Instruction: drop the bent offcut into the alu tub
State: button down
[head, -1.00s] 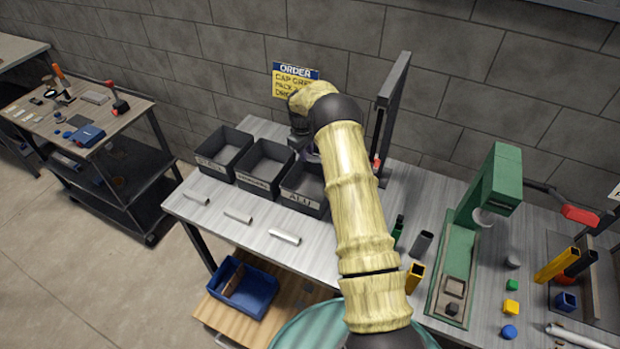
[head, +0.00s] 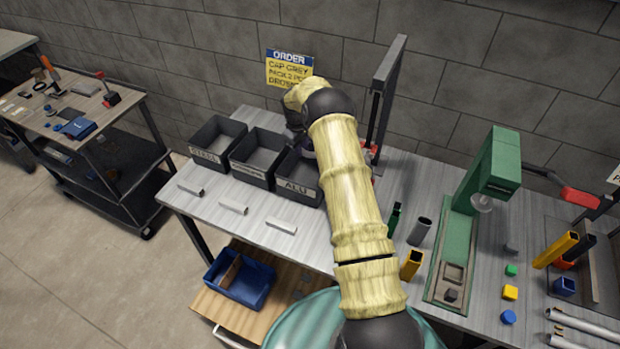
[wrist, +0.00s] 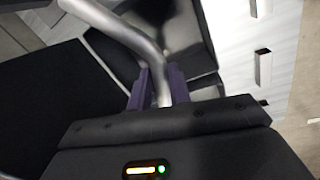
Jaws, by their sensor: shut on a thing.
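The bent offcut is a silver tube with a curve (wrist: 133,38), seen in the wrist view. My gripper (wrist: 152,88) is shut on it with purple fingers, and the tube reaches up and left from them. In the head view my gripper (head: 306,150) is mostly hidden by my own arm, at the back of the alu tub (head: 297,190). That tub is a dark open box with an ALU label, rightmost of three. The offcut cannot be made out in the head view. Dark tub walls show below the offcut in the wrist view.
Two more dark tubs, the middle one (head: 250,174) and the left one (head: 208,158), stand left of the alu tub. Several short pale pieces (head: 281,226) lie in front. A dark upright frame (head: 384,95) stands close on the right, and a green press (head: 492,170) beyond.

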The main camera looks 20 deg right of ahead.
jog(key=shift+w+f, duration=0.1)
jog(key=shift+f, duration=0.7)
jog(key=c, duration=1.2)
grip_release()
jog(key=shift+r, duration=0.15)
notch_tip(320, 180, up, 17)
jog(key=s+a+b, duration=0.1)
jog(key=a+b, duration=0.1)
jog(key=b, duration=0.3)
